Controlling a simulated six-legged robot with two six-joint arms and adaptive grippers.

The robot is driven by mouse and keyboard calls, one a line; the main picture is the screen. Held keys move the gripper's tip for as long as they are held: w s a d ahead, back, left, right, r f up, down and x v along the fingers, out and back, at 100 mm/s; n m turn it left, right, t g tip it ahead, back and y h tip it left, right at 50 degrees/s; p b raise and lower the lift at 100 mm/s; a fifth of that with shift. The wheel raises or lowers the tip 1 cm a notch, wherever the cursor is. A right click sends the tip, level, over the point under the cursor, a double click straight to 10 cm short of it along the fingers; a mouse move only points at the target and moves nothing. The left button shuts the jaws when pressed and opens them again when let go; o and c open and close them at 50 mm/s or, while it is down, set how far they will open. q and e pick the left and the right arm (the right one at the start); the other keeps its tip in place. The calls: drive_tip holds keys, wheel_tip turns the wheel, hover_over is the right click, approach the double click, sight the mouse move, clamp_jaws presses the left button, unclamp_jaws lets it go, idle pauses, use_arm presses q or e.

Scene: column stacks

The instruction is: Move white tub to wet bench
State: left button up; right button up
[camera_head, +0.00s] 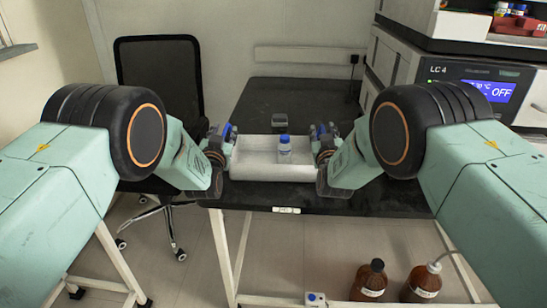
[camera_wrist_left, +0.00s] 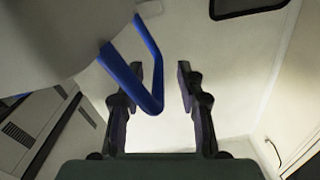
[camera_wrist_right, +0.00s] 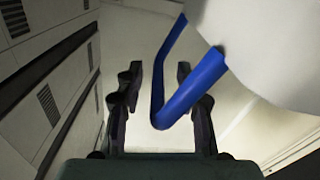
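The white tub (camera_head: 260,172) is in the middle of the head view, on the black bench near its front edge. A bottle with a blue cap (camera_head: 285,150) stands in it. A blue handle is at each end; the left wrist view shows one handle (camera_wrist_left: 150,65) and the right wrist view shows the other (camera_wrist_right: 190,90). My left gripper (camera_wrist_left: 157,70) is open, with the left handle between its fingers. My right gripper (camera_wrist_right: 158,70) is open, with the right handle between its fingers. Gaps show between fingers and handles.
The black bench (camera_head: 310,100) has free room behind the tub, apart from a small clear container (camera_head: 280,120). An LC 4 instrument (camera_head: 470,85) stands at the right. A black chair (camera_head: 160,75) is at the left. Brown bottles (camera_head: 369,282) stand on the floor below.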

use_arm(q)
drive_tip(key=shift+w+d+f, duration=0.15)
drive_tip(key=shift+w, duration=0.15)
use_arm(e)
drive_tip(key=shift+w+d+f, duration=0.15)
drive_tip(key=shift+w+f, duration=0.05)
drive_tip(key=shift+w, duration=0.1)
use_arm(q)
drive_tip(key=shift+s, duration=0.15)
drive_tip(key=shift+c, duration=1.4)
use_arm(e)
drive_tip(key=shift+s+r, duration=0.15)
drive_tip(key=shift+c, duration=1.4)
use_arm(q)
drive_tip(key=c, duration=0.4)
use_arm(e)
drive_tip(key=c, duration=0.4)
use_arm(q)
clamp_jaws()
use_arm(e)
clamp_jaws()
